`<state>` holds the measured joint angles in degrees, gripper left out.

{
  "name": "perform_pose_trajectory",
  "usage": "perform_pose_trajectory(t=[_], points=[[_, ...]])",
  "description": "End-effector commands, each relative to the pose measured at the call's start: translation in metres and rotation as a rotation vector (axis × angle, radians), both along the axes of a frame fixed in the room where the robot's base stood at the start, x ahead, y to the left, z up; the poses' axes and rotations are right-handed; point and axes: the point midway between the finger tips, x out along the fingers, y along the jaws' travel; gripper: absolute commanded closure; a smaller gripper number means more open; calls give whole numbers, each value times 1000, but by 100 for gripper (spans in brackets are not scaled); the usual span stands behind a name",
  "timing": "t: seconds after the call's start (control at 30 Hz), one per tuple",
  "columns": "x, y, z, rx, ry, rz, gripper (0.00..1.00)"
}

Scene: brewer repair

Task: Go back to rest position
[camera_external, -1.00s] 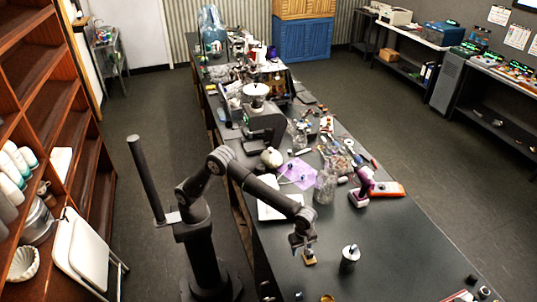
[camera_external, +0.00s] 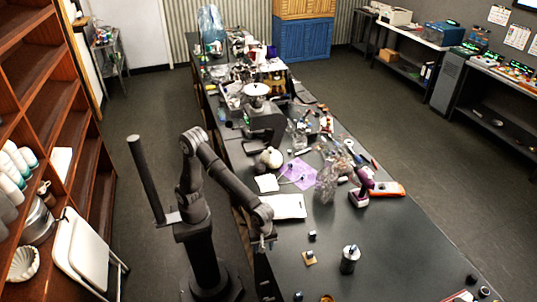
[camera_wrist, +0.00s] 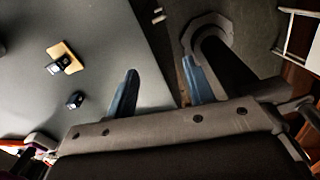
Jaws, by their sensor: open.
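My gripper (camera_external: 263,246) is above the left edge of the dark workbench (camera_external: 390,240) in the external view. In the wrist view its two blue-grey fingers (camera_wrist: 160,92) stand apart with nothing between them. A small tan square with a dark part on it (camera_external: 310,258) lies on the bench to the right of my gripper; it also shows in the wrist view (camera_wrist: 63,58). A small dark part (camera_external: 312,236) sits behind it and shows in the wrist view too (camera_wrist: 74,100).
A dark canister (camera_external: 349,260) stands right of the tan square. White paper (camera_external: 286,207), a purple sheet (camera_external: 298,174), clear plastic and a purple tool (camera_external: 360,190) lie farther back. A brown shelf (camera_external: 50,100) and a folded white chair (camera_external: 85,250) stand at left.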

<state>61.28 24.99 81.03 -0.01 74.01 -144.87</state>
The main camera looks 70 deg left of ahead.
Motion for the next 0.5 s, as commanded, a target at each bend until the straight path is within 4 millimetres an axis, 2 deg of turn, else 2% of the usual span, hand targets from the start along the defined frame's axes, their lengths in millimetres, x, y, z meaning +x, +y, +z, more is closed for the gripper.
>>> perform_pose_trajectory(t=[0.07,0.1,0.5], points=[[-9,9,-2,0,0,-12,52],[3,9,-9,2,1,-7,52],[72,21,-50,1,1,-6,52]])
